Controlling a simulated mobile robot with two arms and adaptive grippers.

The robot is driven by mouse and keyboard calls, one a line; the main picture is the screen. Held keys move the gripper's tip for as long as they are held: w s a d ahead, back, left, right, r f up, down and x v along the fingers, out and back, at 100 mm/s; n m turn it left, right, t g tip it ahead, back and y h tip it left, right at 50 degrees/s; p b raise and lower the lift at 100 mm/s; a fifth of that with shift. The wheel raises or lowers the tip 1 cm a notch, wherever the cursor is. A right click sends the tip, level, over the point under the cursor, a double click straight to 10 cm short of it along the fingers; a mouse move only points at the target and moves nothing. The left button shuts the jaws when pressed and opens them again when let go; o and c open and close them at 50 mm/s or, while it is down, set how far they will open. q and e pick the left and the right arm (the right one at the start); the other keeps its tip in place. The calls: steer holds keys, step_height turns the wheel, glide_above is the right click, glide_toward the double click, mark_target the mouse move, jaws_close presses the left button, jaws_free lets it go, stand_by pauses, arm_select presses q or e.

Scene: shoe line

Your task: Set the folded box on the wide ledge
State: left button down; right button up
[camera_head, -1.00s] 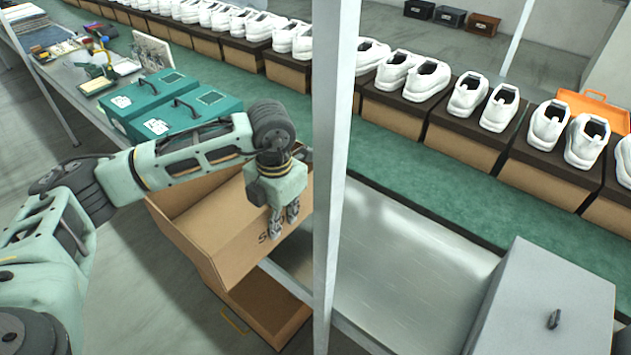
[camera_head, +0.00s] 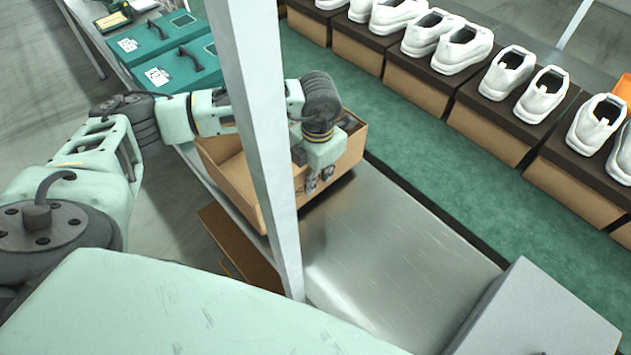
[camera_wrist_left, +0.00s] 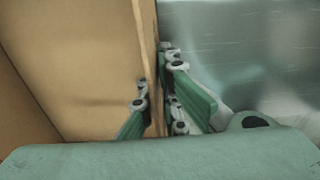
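The folded box (camera_head: 352,153) is an open brown cardboard box at the far-left end of the shiny metal ledge (camera_head: 385,245). A grey post hides part of it. A dark shadow lies on the metal beside the box; I cannot tell whether its bottom fully rests there. My left gripper (camera_head: 318,183) reaches over the box's near-right side. In the left wrist view, the box wall (camera_wrist_left: 146,50) runs between the two fingers (camera_wrist_left: 160,112), which are closed on it. The metal surface shows to the right of that wall. My right gripper is not in view.
The grey post (camera_head: 255,130) stands in front of the box. A grey metal housing (camera_head: 535,310) closes the ledge's right end. White shoes on boxes (camera_head: 495,135) line the green belt (camera_head: 430,160) behind. Teal cases (camera_head: 180,55) stand at upper left. The ledge's middle is bare.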

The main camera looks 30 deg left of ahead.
mark_target(317, 186)
arm_select(q)
step_height(317, 186, down, 3)
steer(key=shift+d+f+p, duration=0.1)
steer(key=shift+f+p, duration=0.05)
steer(key=shift+p, duration=0.15)
steer(key=shift+f, duration=0.3)
steer(key=c, duration=2)
jaws_free()
steer(key=shift+r, duration=0.1)
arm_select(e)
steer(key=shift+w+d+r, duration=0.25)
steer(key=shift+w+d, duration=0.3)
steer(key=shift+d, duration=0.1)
arm_select(q)
steer(key=shift+r, duration=0.1)
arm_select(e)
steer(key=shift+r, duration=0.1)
arm_select(q)
step_height(317, 186, up, 12)
steer(key=b, duration=0.2)
steer(key=shift+b, duration=0.35)
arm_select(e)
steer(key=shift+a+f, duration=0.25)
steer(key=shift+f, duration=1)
